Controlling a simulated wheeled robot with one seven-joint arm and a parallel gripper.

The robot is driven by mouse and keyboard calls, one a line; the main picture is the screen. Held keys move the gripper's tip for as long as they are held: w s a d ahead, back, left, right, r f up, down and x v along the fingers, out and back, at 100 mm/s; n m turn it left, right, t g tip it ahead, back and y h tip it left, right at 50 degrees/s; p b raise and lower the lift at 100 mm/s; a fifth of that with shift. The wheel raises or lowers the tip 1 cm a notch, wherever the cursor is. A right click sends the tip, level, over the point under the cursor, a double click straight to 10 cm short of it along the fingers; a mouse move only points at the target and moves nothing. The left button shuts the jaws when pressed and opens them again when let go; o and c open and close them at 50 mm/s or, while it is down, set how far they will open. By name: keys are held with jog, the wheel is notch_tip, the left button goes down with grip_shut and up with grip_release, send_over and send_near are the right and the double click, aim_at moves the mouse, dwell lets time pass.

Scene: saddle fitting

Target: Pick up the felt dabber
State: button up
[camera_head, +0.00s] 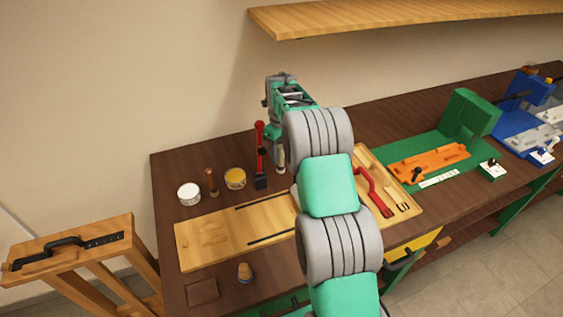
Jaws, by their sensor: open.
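My gripper is at the far end of my green and grey arm, near the bench's back edge. The arm hides much of it, and its fingers are too small to make out clearly. A small stubby piece with a tan top and dark lower part (245,272), possibly the felt dabber, stands at the bench's front left. It is well apart from my gripper. An upright brown-handled tool (211,182) stands at the back left; I cannot tell for certain which of the two is the dabber.
A white tub (188,193), a yellow tin (235,178) and a red and black tool (260,155) stand along the back. A wooden board (195,250) lies in front. An orange fixture (430,162) is right. A shelf (400,22) hangs above.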

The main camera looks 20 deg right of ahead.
aim_at(281, 161)
notch_tip(281, 161, down, 4)
jog(key=shift+f+p, duration=0.1)
jog(key=shift+p, duration=0.5)
jog(key=shift+s, duration=0.1)
grip_shut()
